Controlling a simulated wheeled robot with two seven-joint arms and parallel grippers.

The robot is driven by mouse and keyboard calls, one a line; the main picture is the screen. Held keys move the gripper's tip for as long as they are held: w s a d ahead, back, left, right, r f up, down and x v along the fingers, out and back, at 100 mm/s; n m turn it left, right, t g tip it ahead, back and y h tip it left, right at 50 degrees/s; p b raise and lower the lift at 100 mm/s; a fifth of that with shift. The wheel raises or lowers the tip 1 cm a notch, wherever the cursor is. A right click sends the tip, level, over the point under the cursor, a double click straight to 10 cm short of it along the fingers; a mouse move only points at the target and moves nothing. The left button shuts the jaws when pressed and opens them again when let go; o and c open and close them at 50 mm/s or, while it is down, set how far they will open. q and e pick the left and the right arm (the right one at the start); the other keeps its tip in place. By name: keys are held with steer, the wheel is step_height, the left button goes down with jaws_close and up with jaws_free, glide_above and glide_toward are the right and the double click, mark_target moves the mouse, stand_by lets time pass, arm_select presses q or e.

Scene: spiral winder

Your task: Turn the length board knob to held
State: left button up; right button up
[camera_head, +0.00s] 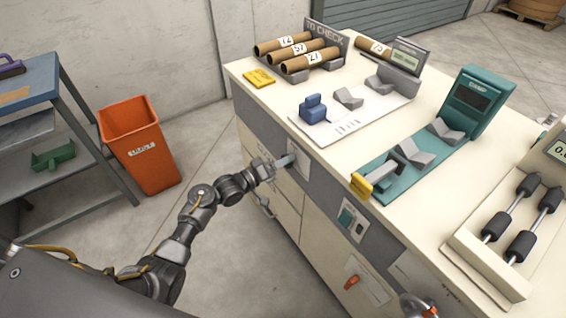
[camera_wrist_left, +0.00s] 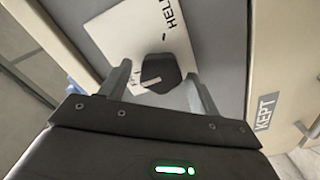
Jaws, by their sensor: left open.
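The knob (camera_wrist_left: 158,72) is dark with a white pointer line. It sits on a white plate (camera_wrist_left: 125,35) on the cabinet front. The pointer line lies at its lower left side, towards a partly hidden label. Lettering that starts "HEL" is at the plate's upper right. My left gripper (camera_wrist_left: 162,90) is open, with one finger on each side of the knob; I cannot tell whether they touch it. In the head view my left gripper (camera_head: 282,162) is at the cabinet front and hides the knob. My right gripper is not in view.
The cabinet top bears cardboard tubes (camera_head: 310,58), a blue block (camera_head: 313,108) and a green stand (camera_head: 470,105). Another switch plate (camera_head: 350,220) and a red handle (camera_head: 351,282) are on the front. An orange bin (camera_head: 140,145) and shelf cart (camera_head: 35,85) stand left.

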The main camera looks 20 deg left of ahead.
arm_select(q)
steer(key=c, duration=0.8)
steer(key=shift+d, duration=0.2)
steer(key=shift+c, duration=0.8)
steer(key=shift+a, duration=0.15)
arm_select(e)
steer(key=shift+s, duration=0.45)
